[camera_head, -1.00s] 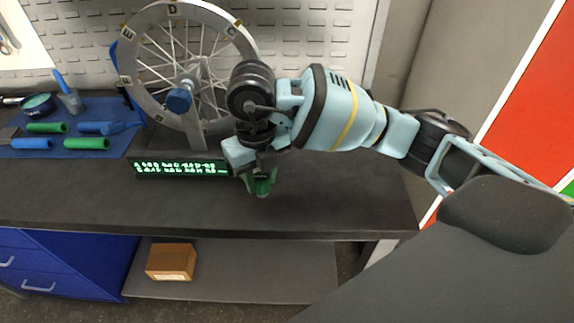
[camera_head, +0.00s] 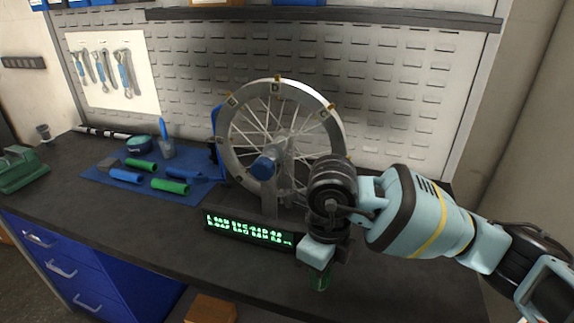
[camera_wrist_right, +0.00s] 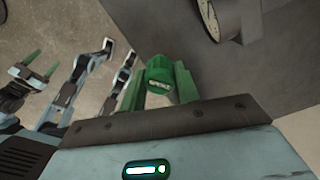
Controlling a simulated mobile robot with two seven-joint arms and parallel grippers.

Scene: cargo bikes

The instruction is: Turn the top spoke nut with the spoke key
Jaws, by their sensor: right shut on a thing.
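The spoked wheel (camera_head: 224,133) stands upright in its stand at the back of the bench. Its grey rim carries lettered marks and small brass-coloured nuts, and the top nut (camera_head: 277,81) sits at the highest point of the rim. My right gripper (camera_head: 320,272) is in front of and below the wheel's right side, apart from the rim. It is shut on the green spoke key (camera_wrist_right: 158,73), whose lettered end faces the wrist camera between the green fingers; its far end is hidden. My left gripper (camera_wrist_right: 40,66) shows only in the right wrist view, fingers apart and empty.
A lit green text display (camera_head: 248,228) stands before the wheel. A blue mat (camera_head: 110,181) with green and blue handles lies at the left. Wrenches (camera_head: 103,70) hang on the pegboard. The bench front between mat and display is clear.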

